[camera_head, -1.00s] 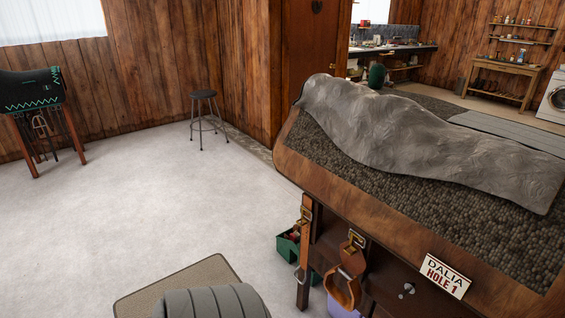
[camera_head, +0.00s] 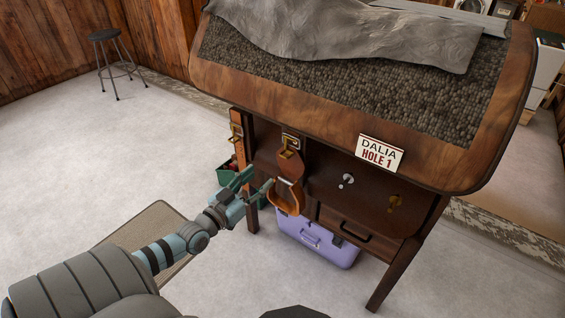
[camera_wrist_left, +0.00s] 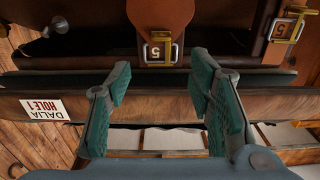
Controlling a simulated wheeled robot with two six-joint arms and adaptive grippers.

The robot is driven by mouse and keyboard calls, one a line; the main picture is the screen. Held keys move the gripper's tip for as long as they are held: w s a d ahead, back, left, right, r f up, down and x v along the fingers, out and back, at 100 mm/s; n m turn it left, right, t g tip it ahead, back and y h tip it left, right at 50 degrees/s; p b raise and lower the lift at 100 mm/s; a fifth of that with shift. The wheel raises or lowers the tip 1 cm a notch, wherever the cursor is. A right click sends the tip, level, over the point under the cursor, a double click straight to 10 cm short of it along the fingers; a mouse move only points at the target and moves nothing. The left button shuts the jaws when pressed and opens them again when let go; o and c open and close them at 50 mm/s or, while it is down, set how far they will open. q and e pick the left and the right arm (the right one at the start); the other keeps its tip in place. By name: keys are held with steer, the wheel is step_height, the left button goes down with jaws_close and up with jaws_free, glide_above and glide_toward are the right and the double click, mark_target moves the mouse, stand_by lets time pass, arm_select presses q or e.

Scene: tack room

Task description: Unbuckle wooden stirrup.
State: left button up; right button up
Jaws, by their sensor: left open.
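The wooden stirrup (camera_head: 286,198) hangs on the front of the wooden stand, below a brown leather strap with a brass buckle (camera_head: 289,146). The stirrup does not clearly show there. My right gripper is in neither view.
A name sign (camera_head: 379,154) and a drawer (camera_head: 345,226) are right of the stirrup. A purple box (camera_head: 318,240) stands below. Open floor lies to the left.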

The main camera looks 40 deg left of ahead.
mark_target(284, 157)
arm_select(q)
steer(key=w+b, duration=0.2)
steer(key=w, duration=0.1)
steer(key=w+b, duration=0.2)
steer(key=w, duration=0.1)
steer(key=w+f+b, duration=0.1)
steer(key=w+b, duration=0.1)
steer(key=w, duration=0.1)
steer(key=shift+w+a, duration=0.15)
steer(key=shift+w, duration=0.25)
steer(key=shift+w+r+b, duration=0.15)
steer(key=shift+w+b, duration=0.75)
steer(key=shift+w, duration=0.3)
steer(key=shift+w+r, duration=0.2)
steer(key=shift+w, duration=0.05)
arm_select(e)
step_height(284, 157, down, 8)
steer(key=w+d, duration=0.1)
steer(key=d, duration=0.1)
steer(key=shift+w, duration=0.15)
